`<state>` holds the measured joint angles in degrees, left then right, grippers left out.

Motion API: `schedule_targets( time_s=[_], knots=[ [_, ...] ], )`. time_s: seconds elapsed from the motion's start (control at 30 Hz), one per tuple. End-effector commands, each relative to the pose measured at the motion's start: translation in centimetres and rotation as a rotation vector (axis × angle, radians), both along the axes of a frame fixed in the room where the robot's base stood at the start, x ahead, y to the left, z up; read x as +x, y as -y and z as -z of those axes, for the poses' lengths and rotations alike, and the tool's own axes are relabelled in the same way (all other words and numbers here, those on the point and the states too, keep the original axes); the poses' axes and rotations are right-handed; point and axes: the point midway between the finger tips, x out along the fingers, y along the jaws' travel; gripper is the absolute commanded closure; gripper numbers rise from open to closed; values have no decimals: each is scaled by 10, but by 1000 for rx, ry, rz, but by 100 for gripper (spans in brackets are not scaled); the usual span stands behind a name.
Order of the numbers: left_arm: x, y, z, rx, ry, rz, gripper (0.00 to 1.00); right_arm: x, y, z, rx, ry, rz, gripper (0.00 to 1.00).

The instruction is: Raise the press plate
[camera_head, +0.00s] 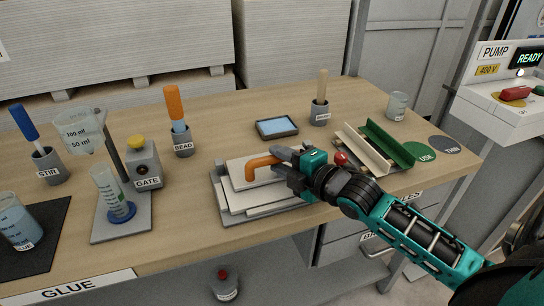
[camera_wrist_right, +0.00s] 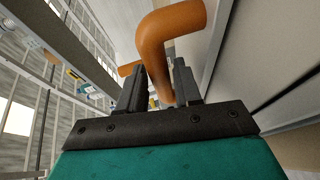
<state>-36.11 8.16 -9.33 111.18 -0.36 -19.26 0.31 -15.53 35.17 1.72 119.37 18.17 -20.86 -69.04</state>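The press is a stack of pale plates (camera_head: 240,203) on a grey base (camera_head: 222,208) at the middle of the bench. An orange bent handle (camera_head: 258,166) stands up from its top plate. My right gripper (camera_head: 284,162) reaches in from the right and is at the right end of this handle. In the right wrist view the orange handle (camera_wrist_right: 160,42) passes between the two dark fingers (camera_wrist_right: 160,88), which close on it from both sides. The top plate looks flat on the stack; any gap under it is hard to tell. My left gripper is out of view.
Right of the press lie a green angled channel (camera_head: 388,143) and a red knob (camera_head: 340,158). A dark tray (camera_head: 277,127) sits behind. The GATE stand (camera_head: 143,163) and a graduated cylinder (camera_head: 110,190) are to the left. The bench front is clear.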

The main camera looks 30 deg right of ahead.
Motion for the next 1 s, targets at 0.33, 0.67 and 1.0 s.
schedule_targets(
  time_s=[0.33,0.67,1.0],
  knots=[
    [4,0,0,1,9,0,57,28,-5,5,1,0,0,66],
    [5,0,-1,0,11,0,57,30,-5,6,1,-1,0,68],
    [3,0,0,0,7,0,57,29,-5,6,1,-1,0,100]
  ],
)
